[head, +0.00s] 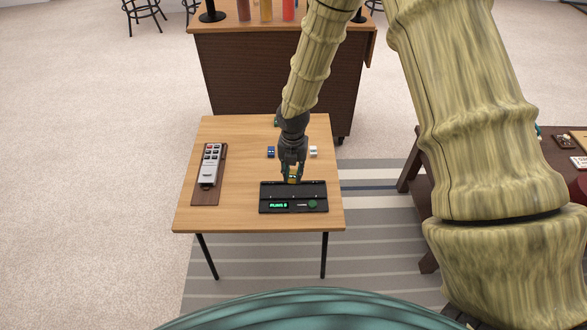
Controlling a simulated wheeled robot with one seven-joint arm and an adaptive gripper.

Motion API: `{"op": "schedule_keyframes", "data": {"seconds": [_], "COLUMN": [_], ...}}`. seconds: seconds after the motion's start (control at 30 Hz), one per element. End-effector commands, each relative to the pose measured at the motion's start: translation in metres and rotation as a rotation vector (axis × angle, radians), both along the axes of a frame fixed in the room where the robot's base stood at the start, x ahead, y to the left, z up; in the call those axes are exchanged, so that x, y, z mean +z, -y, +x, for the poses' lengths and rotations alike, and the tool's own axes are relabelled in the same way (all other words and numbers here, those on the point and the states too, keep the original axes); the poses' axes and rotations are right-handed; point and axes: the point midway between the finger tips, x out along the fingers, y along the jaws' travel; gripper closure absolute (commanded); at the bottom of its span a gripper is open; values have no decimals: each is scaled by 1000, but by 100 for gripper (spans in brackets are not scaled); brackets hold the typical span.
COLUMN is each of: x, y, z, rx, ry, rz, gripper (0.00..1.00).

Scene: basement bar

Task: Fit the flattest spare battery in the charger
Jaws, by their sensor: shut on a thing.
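The black charger (293,206) lies near the front right of the small wooden table, with a green lit display on its front face. My gripper (292,176) points down just behind the charger's back edge. It is shut on a small yellowish battery (293,180), partly hidden by the fingers. I cannot tell whether that battery touches the charger. A blue battery (271,152) lies on the table left of my gripper. A white battery (313,152) lies to its right. Something dark green shows at the table's back, partly behind my arm.
A grey remote-like device (210,166) lies on a brown board (203,196) at the table's left (240,220). A dark bar counter (250,70) with bottles stands behind. Another dark table with items is at the right, partly behind my arm.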

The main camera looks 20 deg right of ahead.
Motion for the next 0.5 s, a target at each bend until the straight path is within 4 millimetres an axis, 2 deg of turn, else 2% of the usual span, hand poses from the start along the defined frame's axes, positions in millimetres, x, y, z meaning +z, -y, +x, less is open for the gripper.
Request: {"op": "schedule_keyframes", "data": {"seconds": [0.2, 0.5], "x": [1, -8], "y": [3, 3], "z": [5, 5], "rx": [156, 174], "ry": [5, 6], "rz": [-3, -5], "gripper": [99, 99]}}
